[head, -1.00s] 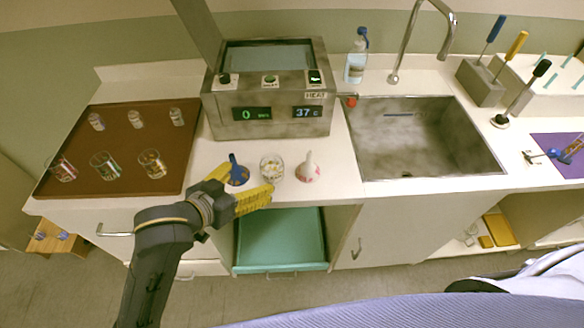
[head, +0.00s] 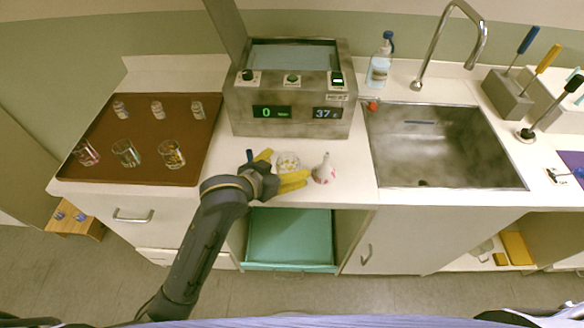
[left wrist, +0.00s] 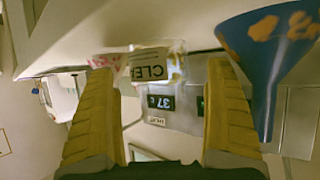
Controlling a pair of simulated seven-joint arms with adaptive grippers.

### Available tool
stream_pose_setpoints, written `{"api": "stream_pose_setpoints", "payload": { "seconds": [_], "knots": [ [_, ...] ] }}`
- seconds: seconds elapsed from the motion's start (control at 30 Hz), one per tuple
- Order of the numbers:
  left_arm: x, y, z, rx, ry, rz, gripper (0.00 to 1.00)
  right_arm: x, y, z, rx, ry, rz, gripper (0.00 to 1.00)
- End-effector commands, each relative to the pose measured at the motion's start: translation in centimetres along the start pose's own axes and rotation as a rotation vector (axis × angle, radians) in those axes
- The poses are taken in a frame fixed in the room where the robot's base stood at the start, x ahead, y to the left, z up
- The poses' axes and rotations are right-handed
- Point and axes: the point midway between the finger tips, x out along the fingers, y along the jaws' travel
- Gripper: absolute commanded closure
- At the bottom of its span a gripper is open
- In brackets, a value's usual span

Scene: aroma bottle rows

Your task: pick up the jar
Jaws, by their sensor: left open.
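The clear glass jar (head: 289,160) with pale and yellow bits stands on the counter in front of the heater box. In the left wrist view the jar (left wrist: 176,62) shows a label reading "CLE" and appears upside down between the fingers, beyond their tips. My left gripper (head: 284,168) has yellow fingers and is open, one finger toward the back left of the jar and one in front of it. In the left wrist view the open fingers (left wrist: 165,75) show no clear contact with the jar. My right gripper is not in view.
A blue funnel (left wrist: 265,55) is close beside one finger; the arm mostly hides it in the head view. A white, pink-spotted flask (head: 324,171) stands just right of the jar. The heater box (head: 290,100) is behind, a brown tray (head: 145,137) left, the sink (head: 440,145) right.

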Motion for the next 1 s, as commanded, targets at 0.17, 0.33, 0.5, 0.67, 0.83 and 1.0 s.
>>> {"api": "stream_pose_setpoints", "payload": {
  "seconds": [0.17, 0.33, 0.5, 0.67, 0.83, 1.0],
  "knots": [
    [1.12, -0.30, 0.09, -0.005, 0.000, -0.007, 0.13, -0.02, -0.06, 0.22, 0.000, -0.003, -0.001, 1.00],
    [1.31, -0.37, 0.11, -0.005, 0.001, -0.008, 0.13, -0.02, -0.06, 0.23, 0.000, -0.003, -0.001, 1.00],
    [1.29, -0.36, 0.11, -0.005, 0.001, -0.008, 0.17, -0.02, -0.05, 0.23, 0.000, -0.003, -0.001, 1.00],
    [1.28, -0.36, 0.11, -0.005, 0.001, -0.008, 0.35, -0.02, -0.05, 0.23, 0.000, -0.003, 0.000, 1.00],
    [1.27, -0.36, 0.12, -0.005, 0.001, -0.008, 0.55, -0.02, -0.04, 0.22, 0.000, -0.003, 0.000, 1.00],
    [1.27, -0.35, 0.10, -0.005, 0.001, -0.008, 0.73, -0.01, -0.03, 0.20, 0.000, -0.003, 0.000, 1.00]
  ]
}}
